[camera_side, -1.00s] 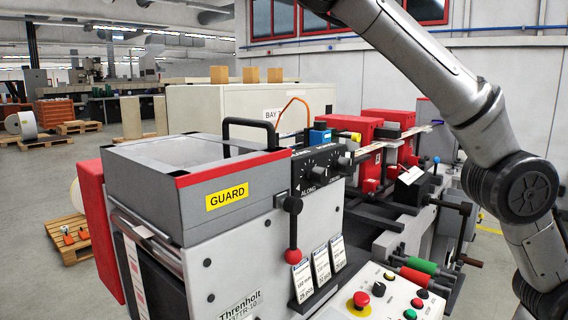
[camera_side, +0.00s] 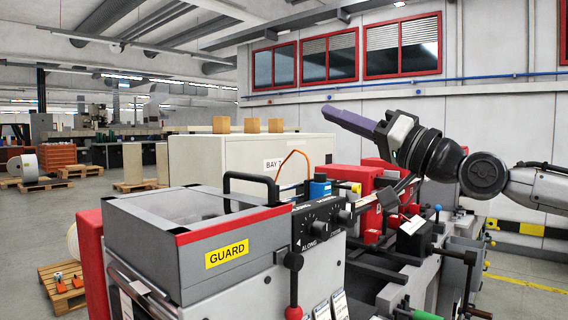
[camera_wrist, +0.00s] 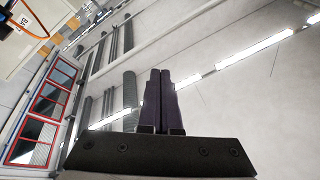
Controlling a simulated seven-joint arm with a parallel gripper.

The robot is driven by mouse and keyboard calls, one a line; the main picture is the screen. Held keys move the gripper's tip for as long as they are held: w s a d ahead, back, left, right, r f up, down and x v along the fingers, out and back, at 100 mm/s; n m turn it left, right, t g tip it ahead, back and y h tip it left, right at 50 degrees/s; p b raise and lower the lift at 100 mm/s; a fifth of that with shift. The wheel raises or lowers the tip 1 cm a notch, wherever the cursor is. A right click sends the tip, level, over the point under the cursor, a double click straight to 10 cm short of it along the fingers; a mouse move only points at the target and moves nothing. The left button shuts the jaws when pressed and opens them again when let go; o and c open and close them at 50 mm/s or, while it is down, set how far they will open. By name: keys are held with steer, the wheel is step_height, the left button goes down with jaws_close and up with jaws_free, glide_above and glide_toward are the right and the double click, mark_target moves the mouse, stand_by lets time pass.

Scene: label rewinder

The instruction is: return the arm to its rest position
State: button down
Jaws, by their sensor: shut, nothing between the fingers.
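My gripper (camera_side: 332,112) is in the side view, raised above the right part of the label rewinder (camera_side: 240,270) and clear of it. Its long purple fingers point to the upper left, side by side, with nothing held. In the wrist view my gripper (camera_wrist: 160,75) shows both fingers together, pointing at the ceiling with its light strips. My forearm runs out of the right edge of the side view.
The rewinder's guard box (camera_side: 210,228) with a black handle stands at front left. A white cabinet (camera_side: 220,145) with several cardboard boxes is behind. Red-framed windows (camera_side: 402,48) are on the back wall. The air around my gripper is free.

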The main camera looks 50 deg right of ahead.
steer(key=s+f+n+g, duration=0.2)
steer(key=s+f+g, duration=0.2)
steer(key=f, duration=0.9)
steer(key=s+f+n+g, duration=0.2)
steer(key=s+f+g, duration=0.3)
steer(key=f, duration=0.8)
steer(key=s+f+n+g, duration=0.3)
steer(key=s+f+g, duration=0.2)
steer(key=f, duration=0.8)
steer(key=shift+s+d+f+g, duration=0.25)
steer(key=shift+d+f+g, duration=0.15)
steer(key=shift+g, duration=0.8)
